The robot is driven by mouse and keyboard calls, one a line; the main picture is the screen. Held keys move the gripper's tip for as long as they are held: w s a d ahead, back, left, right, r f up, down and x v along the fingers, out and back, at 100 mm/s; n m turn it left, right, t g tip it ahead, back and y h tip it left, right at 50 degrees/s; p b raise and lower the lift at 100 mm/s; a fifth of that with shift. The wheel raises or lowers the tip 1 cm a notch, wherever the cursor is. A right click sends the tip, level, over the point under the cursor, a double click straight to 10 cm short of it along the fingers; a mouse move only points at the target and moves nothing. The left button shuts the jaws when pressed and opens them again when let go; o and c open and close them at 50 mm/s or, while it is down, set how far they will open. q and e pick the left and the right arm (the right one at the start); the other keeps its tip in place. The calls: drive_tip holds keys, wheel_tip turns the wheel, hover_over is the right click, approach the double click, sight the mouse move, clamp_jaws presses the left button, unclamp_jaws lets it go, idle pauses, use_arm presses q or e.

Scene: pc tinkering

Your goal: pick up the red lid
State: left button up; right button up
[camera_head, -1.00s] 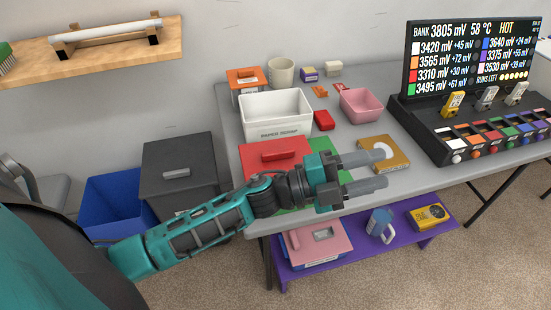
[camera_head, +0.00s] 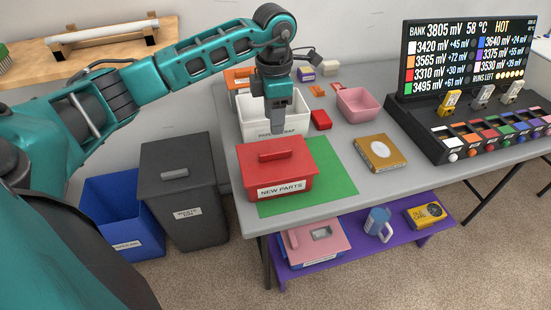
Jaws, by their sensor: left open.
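The red lid (camera_head: 262,168) sits on the red box labelled NEW PARTS (camera_head: 284,188), which stands on a green mat (camera_head: 325,180) on the grey table. A raised red handle (camera_head: 280,155) runs across the lid's top. My left gripper (camera_head: 277,130) points straight down, just above or behind the lid's handle, and is open and empty. Its fingers line up one behind the other in this view, so the gap between them is hidden. I cannot tell exactly how high it is above the lid. My right gripper is not in view.
A white PAPER SCRAP bin (camera_head: 246,121) stands right behind the red box, partly hidden by my gripper. A small red block (camera_head: 321,120), pink bin (camera_head: 358,104) and yellow-brown box (camera_head: 380,153) lie to the right. A black bin (camera_head: 180,190) stands left of the table.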

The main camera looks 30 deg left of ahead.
sight(275, 151)
use_arm(q)
drive_tip(key=f, duration=1)
drive_tip(key=shift+w, duration=0.2)
clamp_jaws()
